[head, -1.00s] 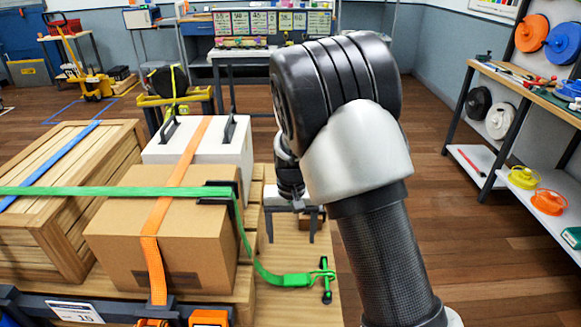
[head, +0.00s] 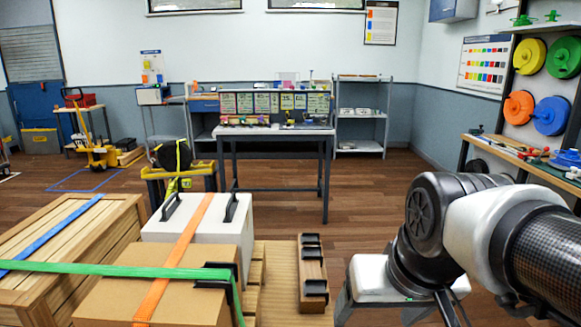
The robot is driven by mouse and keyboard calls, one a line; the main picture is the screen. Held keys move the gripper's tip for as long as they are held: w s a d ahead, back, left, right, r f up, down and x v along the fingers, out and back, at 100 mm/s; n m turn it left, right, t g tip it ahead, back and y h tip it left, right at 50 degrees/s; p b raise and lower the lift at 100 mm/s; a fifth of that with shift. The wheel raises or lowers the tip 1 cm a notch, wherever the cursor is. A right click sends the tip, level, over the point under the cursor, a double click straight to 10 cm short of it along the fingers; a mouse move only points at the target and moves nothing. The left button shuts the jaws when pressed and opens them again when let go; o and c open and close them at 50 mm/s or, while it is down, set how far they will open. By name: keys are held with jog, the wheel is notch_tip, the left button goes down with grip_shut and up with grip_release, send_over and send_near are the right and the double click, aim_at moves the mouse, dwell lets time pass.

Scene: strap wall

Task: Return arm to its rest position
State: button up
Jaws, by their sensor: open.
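My arm reaches in from the right edge of the head view, with its dark patterned link, pale joint cover and black rounded joint at the lower right. The arm is bent and its far end points down towards the bottom edge. No held object shows.
A cardboard box (head: 150,297), white case (head: 190,232) and wooden crate (head: 75,240) stand at left under green, orange and blue straps. A workbench (head: 275,131) is behind; a side bench (head: 540,172) is right.

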jog(key=s+d+r+p, duration=0.1)
jog(key=s+r+p, duration=0.2)
jog(key=r+p, duration=1.9)
jog(key=shift+s+d+r+t+h+p, duration=0.15)
jog(key=shift+r+t+h+p, duration=0.15)
jog(key=shift+r+p, duration=0.15)
jog(key=shift+c, duration=0.3)
